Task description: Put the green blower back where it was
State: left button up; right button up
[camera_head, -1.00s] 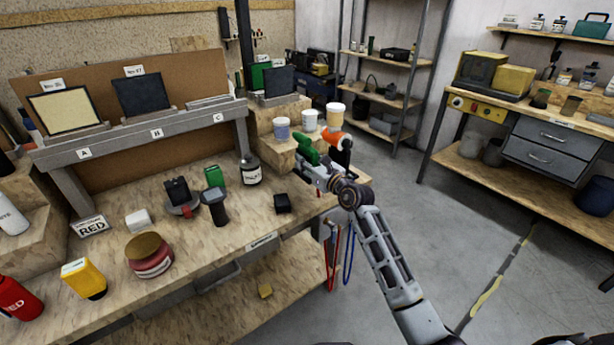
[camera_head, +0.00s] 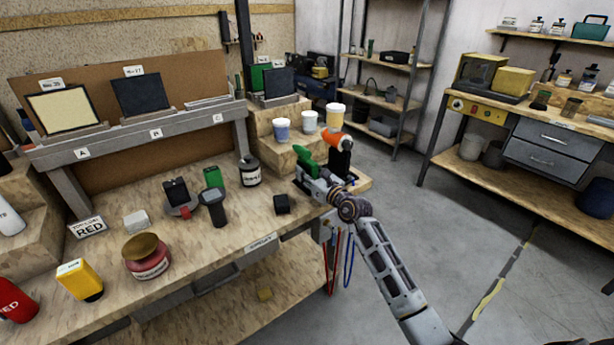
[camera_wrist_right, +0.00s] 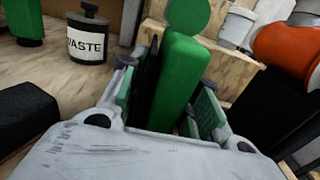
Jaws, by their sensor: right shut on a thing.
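The green blower (camera_head: 305,159) is in my right gripper (camera_head: 311,178), at the right end of the workbench. In the right wrist view the blower (camera_wrist_right: 180,75) stands upright between the two fingers of the gripper (camera_wrist_right: 172,105), which are shut on it. Its lower end is hidden by the gripper, so I cannot tell whether it touches the bench. My left gripper is not in view.
An orange and black tool (camera_head: 340,152) stands just right of the blower. Tubs (camera_head: 282,130) stand on a wooden step behind. The WASTE jar (camera_head: 250,172) and a black block (camera_head: 282,204) are to the left. The workbench (camera_head: 240,225) has bare wood in front.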

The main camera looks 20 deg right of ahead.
jog(key=shift+f, duration=0.2)
dwell(0.3)
jog(key=o, duration=0.7)
jog(key=shift+c, duration=0.2)
